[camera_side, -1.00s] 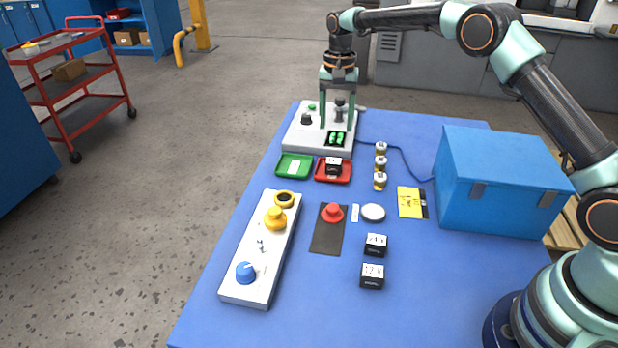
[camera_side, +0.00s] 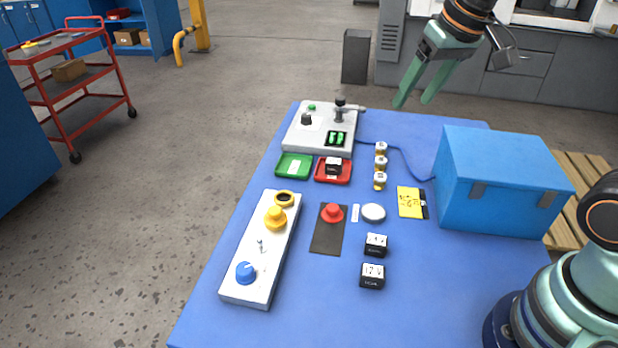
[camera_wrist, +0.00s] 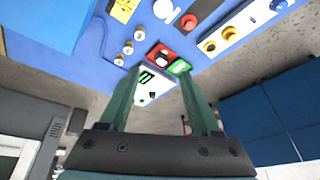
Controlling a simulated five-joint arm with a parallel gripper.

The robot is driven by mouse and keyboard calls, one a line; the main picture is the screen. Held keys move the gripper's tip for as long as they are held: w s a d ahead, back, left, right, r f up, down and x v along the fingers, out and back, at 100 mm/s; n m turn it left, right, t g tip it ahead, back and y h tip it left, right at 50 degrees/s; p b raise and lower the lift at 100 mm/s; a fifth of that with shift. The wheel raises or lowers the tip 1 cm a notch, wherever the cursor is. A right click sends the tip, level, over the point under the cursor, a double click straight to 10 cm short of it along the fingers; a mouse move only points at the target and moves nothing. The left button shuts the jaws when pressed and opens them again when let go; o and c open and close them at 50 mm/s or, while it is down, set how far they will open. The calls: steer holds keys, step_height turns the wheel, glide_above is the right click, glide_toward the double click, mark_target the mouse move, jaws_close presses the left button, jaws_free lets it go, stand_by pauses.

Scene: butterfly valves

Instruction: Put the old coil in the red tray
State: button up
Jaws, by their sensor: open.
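The red tray (camera_side: 331,181) lies on the blue table in front of the grey-white test unit. A small black coil block with a white top (camera_side: 333,166) sits inside this tray; I take it to be the old coil. The red tray also shows in the wrist view (camera_wrist: 151,58). Two similar black blocks, one nearer the tray (camera_side: 375,245) and one nearer the front (camera_side: 372,276), stand on the table; their labels are too small to read surely. My gripper (camera_side: 413,103) is open and empty, high above the table's back right, well apart from the tray.
A green tray (camera_side: 282,172) with a pale card is left of the red one. The test unit (camera_side: 300,139) has a lever and a lit green display. Several small fittings (camera_side: 380,163), a control panel (camera_side: 262,245) and a large blue box (camera_side: 500,190) flank the middle.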

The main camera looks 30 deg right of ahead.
steer(key=s+f+n+t, duration=0.1)
steer(key=s+f+n, duration=0.1)
steer(key=s, duration=0.4)
steer(key=shift+s+f, duration=0.25)
steer(key=shift+f, duration=0.25)
